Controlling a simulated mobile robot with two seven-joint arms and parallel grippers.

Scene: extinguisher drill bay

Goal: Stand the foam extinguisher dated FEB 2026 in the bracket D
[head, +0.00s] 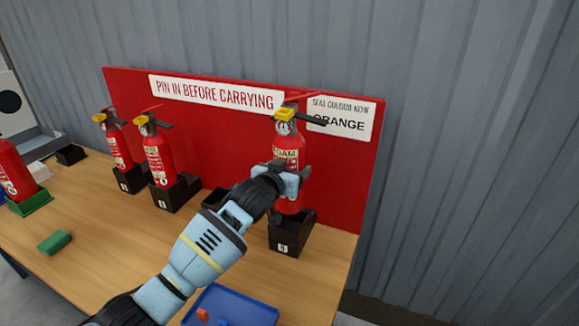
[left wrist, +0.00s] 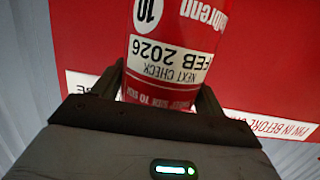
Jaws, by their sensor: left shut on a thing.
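A red extinguisher with a FOAM label (head: 287,158) is upright at the right end of the red board. In the left wrist view its label (left wrist: 165,60) appears upside down and reads NEXT CHECK FEB 2026. My left gripper (head: 290,183) is shut around its body, one finger on each side. Its lower end is at the mouth of the rightmost black bracket (head: 290,240); I cannot tell whether it rests on the bracket's floor. The letter on that bracket is too small to read surely. My right gripper is not in view.
Two extinguishers (head: 115,147) (head: 157,155) stand in black brackets to the left. An empty-looking black bracket (head: 212,199) is partly behind my arm. A blue tray (head: 262,310) lies in front. A green block (head: 54,242) and another extinguisher (head: 14,172) are at left.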

